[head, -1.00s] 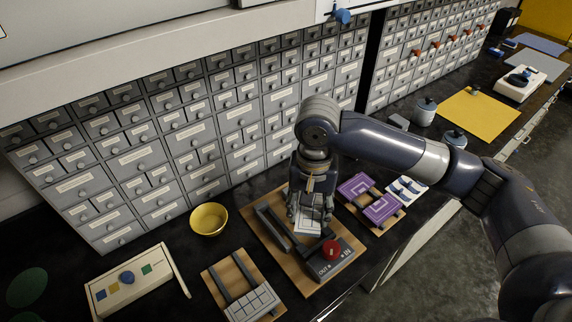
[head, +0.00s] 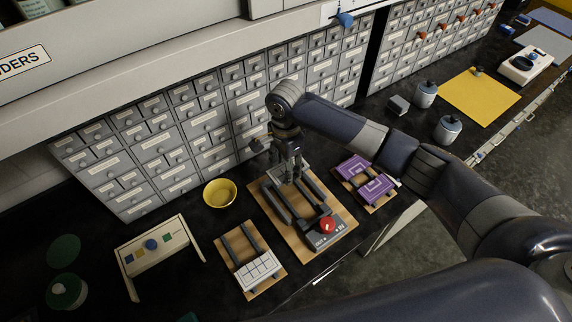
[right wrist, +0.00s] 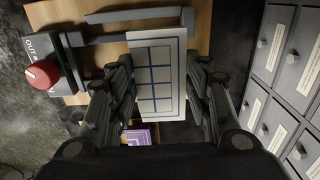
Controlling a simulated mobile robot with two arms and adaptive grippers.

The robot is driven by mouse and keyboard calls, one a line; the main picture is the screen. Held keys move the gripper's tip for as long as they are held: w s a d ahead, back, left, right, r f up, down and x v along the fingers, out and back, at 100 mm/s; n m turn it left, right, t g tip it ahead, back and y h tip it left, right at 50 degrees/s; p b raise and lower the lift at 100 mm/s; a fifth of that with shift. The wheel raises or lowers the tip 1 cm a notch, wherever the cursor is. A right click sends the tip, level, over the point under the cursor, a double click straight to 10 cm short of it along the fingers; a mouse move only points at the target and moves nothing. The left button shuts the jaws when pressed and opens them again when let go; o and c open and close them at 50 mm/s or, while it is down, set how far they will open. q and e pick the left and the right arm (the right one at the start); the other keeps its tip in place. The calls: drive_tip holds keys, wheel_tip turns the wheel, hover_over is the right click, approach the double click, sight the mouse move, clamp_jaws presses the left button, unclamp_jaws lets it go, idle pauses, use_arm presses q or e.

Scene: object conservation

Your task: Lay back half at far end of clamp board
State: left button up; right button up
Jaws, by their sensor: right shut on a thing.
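The clamp board (head: 332,247) is a wooden board with dark rails and a red knob (head: 327,225) at its near end. My right gripper (head: 289,178) is over the board's far end, pointing down. It is shut on a white half with blue grid lines (right wrist: 158,62), the back half by the task's words. In the right wrist view the half sits between the fingers of the gripper (right wrist: 160,95), over the wood near a dark rail. Whether it touches the board I cannot tell. My left gripper is not in view.
A smaller board (head: 226,248) with a white gridded tile (head: 258,270) lies left of the clamp board. Purple pieces (head: 376,189) lie on a board to the right. A yellow bowl (head: 220,193) stands left, and grey drawers (head: 163,145) line the back.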

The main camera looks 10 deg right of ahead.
drive_tip(key=shift+f+b, duration=0.7)
drive_tip(key=shift+f, duration=0.15)
drive_tip(key=shift+f+b, duration=0.75)
drive_tip(key=shift+b, duration=0.4)
drive_tip(key=shift+f, duration=1.25)
drive_tip(key=shift+f+b, duration=0.3)
drive_tip(key=shift+f, duration=0.15)
drive_tip(key=o, duration=1.3)
drive_tip(key=shift+c, duration=0.2)
wheel_tip(320, 180, up, 12)
drive_tip(key=shift+r, duration=0.1)
